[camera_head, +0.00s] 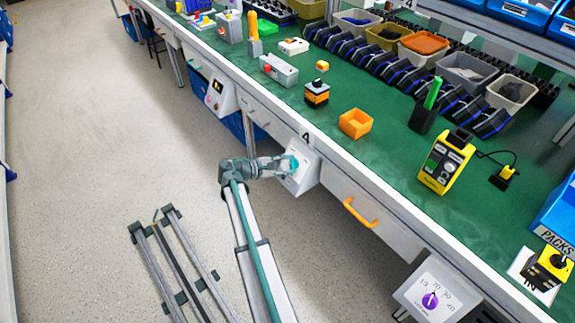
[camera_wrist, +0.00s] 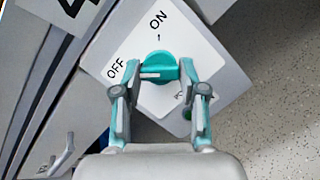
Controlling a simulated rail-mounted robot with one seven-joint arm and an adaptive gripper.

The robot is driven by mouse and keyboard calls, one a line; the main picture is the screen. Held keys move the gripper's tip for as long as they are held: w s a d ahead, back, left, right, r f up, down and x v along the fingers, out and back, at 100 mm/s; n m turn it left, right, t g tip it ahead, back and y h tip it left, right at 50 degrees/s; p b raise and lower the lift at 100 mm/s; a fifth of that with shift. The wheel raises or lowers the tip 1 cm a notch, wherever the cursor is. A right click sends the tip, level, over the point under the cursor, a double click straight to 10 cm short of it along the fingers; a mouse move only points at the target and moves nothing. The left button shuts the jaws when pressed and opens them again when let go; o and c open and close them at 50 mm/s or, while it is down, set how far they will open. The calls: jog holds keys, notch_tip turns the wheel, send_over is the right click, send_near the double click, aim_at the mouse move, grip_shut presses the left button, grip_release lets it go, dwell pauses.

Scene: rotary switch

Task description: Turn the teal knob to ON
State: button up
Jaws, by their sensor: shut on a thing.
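The teal knob (camera_wrist: 159,62) sits on a white switch plate (camera_wrist: 188,40) with the labels ON and OFF. In the wrist view its white mark points left, towards the OFF side, while ON is above the knob. My gripper (camera_wrist: 158,72) is shut on the knob, with one finger on its left and one on its right. In the head view my gripper (camera_head: 287,163) reaches the switch box (camera_head: 306,174) on the front of the bench, and the knob is mostly hidden behind the fingers.
A purple knob (camera_head: 430,301) on another box is at the lower right, and a further switch box (camera_head: 220,96) is at the upper left. An orange drawer handle (camera_head: 360,213) juts out right of my gripper. The floor (camera_head: 100,130) on the left is clear.

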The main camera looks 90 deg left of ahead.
jog(key=m+h+b, duration=0.1)
jog(key=m+b, duration=0.1)
jog(key=m, duration=0.2)
jog(key=shift+m, duration=0.4)
jog(key=m+g+h+b, duration=0.1)
jog(key=m+b, duration=0.1)
jog(key=m, duration=0.2)
jog(key=shift+m+b, duration=0.3)
jog(key=shift+b, duration=0.05)
jog(key=m+b, duration=0.1)
jog(key=m, duration=0.1)
jog(key=m+g+b, duration=0.1)
jog(key=m, duration=0.1)
jog(key=shift+w+r+g, duration=0.1)
jog(key=shift+g, duration=0.2)
jog(key=shift+r+m+g+b, duration=0.1)
jog(key=shift+m+g+b, duration=0.35)
jog(key=shift+m, duration=0.65)
jog(key=shift+r+m+g+b, duration=0.1)
jog(key=shift+m+g+b, duration=0.15)
jog(key=shift+m+b, duration=0.6)
jog(key=shift+m, duration=0.35)
jog(key=o, duration=1.1)
jog(key=shift+o, duration=0.2)
